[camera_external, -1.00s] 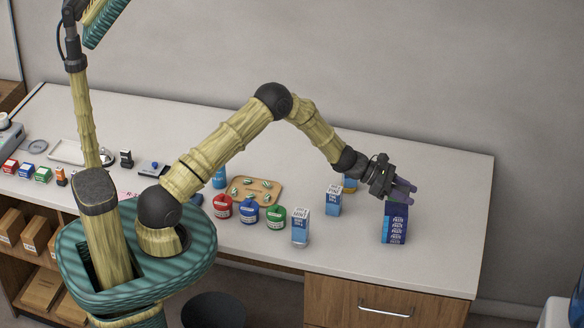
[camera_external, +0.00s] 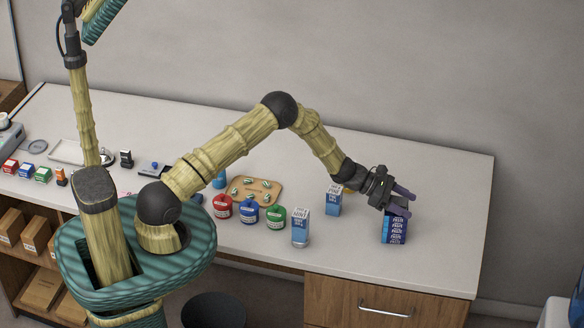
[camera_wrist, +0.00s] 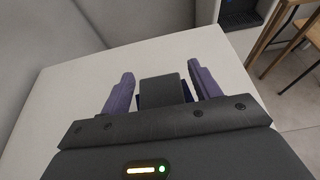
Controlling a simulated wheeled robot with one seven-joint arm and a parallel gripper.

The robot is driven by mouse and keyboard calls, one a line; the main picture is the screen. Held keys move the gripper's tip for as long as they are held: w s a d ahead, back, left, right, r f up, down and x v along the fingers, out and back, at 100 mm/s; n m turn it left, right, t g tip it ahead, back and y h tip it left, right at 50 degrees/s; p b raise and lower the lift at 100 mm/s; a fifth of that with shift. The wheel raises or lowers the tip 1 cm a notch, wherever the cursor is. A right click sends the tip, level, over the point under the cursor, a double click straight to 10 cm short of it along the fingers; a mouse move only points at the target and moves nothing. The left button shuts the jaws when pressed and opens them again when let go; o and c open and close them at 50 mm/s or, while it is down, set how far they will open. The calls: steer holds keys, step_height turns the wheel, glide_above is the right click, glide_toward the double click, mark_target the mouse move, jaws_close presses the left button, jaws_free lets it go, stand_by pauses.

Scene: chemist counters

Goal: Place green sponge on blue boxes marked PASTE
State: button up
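The blue boxes marked PASTE (camera_external: 395,231) stand stacked near the right front part of the counter. My gripper (camera_external: 404,202) is at their top and hides their upper end. In the wrist view my gripper (camera_wrist: 160,88) has its two purple fingers wide apart. A dark grey block (camera_wrist: 162,90) shows between them, with a gap on each side. I cannot tell whether it is the sponge or part of my gripper. Dark blue edges of the boxes (camera_wrist: 149,101) show beside and below it. I cannot make out a green sponge in either view.
Red (camera_external: 223,206), blue (camera_external: 249,211) and green (camera_external: 275,217) jars and a wooden tray (camera_external: 236,198) are further left. The counter (camera_external: 450,210) is clear to the right.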

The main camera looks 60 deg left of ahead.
steer(key=shift+r, duration=0.2)
steer(key=shift+s+a, duration=0.15)
steer(key=shift+a, duration=0.15)
steer(key=b+v, duration=0.3)
steer(key=v, duration=0.8)
steer(key=shift+s+r, duration=0.2)
